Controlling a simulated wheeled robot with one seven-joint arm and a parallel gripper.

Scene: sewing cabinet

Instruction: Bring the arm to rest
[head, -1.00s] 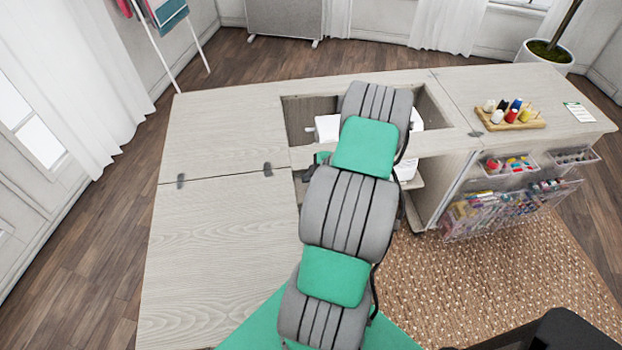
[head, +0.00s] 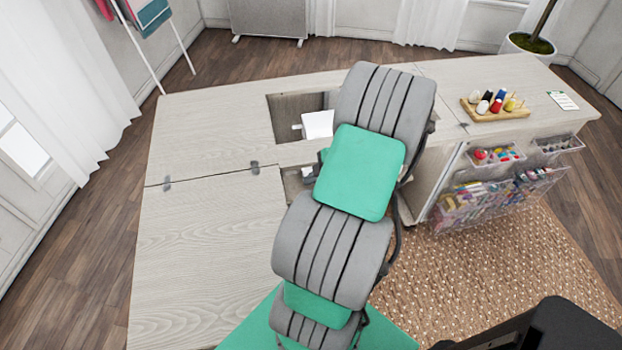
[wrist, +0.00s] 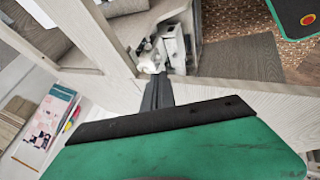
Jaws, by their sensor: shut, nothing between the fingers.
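My gripper (wrist: 158,95) shows in the wrist view as dark fingers shut together, with nothing between them. It points at the wooden cabinet, over the edge of an opening. In the head view my gray and green arm reaches over the cabinet top (head: 215,125), and its own links hide the gripper. A white sewing machine (head: 318,124) shows partly in the cabinet's opening, left of my arm. White machine parts (wrist: 172,45) also show beyond the fingertips in the wrist view; I cannot tell whether the fingers touch anything.
A wooden rack of thread spools (head: 496,108) and a small card (head: 562,100) lie on the right cabinet top. Clear bins (head: 490,200) of supplies hang on its front. A woven rug (head: 520,265) covers the floor at right. The left panel is bare.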

